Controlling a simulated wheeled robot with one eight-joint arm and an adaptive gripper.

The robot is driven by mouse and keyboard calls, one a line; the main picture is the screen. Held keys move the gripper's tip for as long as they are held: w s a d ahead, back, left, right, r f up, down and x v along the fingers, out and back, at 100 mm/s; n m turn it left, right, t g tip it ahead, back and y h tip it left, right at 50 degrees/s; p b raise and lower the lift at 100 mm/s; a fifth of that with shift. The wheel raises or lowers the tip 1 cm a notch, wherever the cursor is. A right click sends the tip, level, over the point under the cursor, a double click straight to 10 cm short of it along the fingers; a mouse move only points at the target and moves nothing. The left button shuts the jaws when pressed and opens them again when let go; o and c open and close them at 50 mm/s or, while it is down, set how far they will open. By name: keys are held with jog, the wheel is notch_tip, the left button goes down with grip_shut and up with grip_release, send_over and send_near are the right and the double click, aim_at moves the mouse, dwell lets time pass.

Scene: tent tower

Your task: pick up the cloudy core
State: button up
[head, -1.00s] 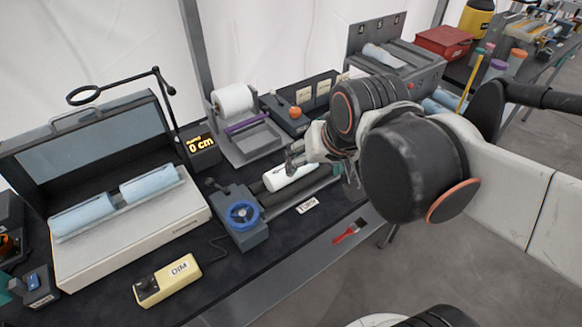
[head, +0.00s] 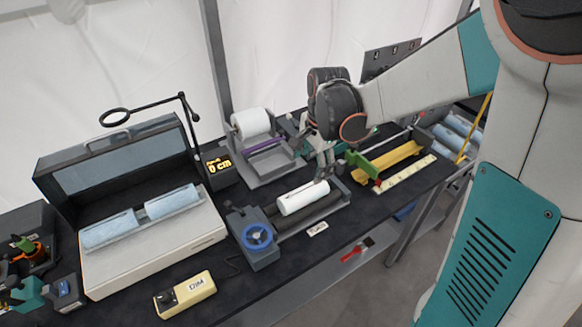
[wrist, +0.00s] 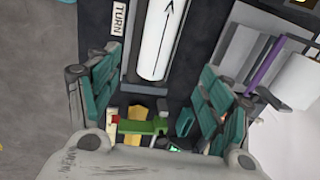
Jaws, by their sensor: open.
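A white cylindrical core (head: 302,198) lies on the dark rollers of the turning stand (head: 338,201). In the wrist view the white core (wrist: 160,38) bears a black arrow along its length. My gripper (head: 322,165) is open and empty, just behind and above the core's right end. In the wrist view its teal fingers (wrist: 160,75) are spread to either side, with the core's near end ahead between them. Two pale blue cores (head: 110,230) (head: 172,202) lie on the light box (head: 150,248). I cannot tell from the pictures which core is cloudy.
A blue handwheel (head: 257,236) is at the stand's left end. A paper roll holder (head: 262,165) stands behind it, and a yellow trough (head: 390,160) to the right. A yellow DIM box (head: 185,295) lies in front. A magnifier arm (head: 150,105) rises at the back.

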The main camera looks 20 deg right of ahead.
aim_at(304, 191)
jog(key=f, duration=0.3)
jog(key=f+b, duration=0.1)
jog(key=f, duration=0.1)
jog(key=w+f+b, duration=0.1)
jog(key=f, duration=0.2)
jog(key=shift+a+f, duration=0.2)
jog(key=shift+f, duration=0.1)
jog(key=shift+w+a+f+b, duration=0.15)
jog(key=shift+f+b, duration=0.1)
jog(key=shift+f, duration=0.65)
jog(key=shift+a+f+b, duration=0.1)
jog(key=shift+f+b, duration=0.1)
jog(key=shift+f, duration=0.65)
jog(key=shift+w+a+f+b, duration=0.15)
jog(key=shift+f+b, duration=0.1)
jog(key=shift+f, duration=0.65)
jog(key=shift+s, duration=0.1)
jog(key=shift+c, duration=0.6)
jog(key=c, duration=1.5)
jog(key=shift+r, duration=0.1)
